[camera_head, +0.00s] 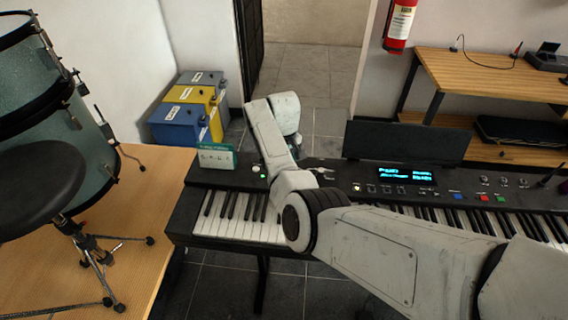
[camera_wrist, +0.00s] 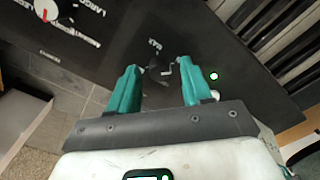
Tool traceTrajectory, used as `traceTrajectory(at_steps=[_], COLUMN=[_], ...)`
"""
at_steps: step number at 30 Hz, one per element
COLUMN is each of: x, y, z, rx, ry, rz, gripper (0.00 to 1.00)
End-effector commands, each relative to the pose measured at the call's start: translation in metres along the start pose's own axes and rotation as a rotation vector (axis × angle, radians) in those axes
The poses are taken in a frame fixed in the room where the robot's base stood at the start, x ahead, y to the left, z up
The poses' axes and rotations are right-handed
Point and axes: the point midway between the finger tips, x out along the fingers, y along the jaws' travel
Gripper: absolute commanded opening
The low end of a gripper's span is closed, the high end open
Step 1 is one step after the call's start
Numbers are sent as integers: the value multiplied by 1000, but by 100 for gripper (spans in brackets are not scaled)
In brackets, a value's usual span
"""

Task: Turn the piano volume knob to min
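The piano (camera_head: 340,185) stands in front of me, with its keys nearest and its dark control panel behind them. My gripper (camera_wrist: 162,88) has two teal fingers spread apart over the panel, with nothing held. Between and just past the fingertips is a small dark control with a pale mark (camera_wrist: 165,67) and a short label above it. I cannot tell whether the fingers touch the panel. A round white knob with a red pointer (camera_wrist: 46,10) shows at the wrist view's upper left, ringed by labels. Which control is volume is not readable. In the head view my arm hides the fingertips.
A small green light (camera_wrist: 213,76) glows right of the fingers. A lit display (camera_head: 405,172) and coloured buttons are along the panel. A small green-and-white sign (camera_head: 214,158) stands at the piano's left end. Drums (camera_head: 50,110) are left; a wooden shelf (camera_head: 490,75) is behind right.

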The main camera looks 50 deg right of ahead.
Motion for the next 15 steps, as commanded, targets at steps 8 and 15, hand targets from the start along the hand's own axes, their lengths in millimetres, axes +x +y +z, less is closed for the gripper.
traceTrajectory(at_steps=[8, 15], x=[-1, -31], y=[0, 0], z=[0, -1], rx=[1, 0], ry=[-1, 2], rz=[0, 1], gripper=[50, 50])
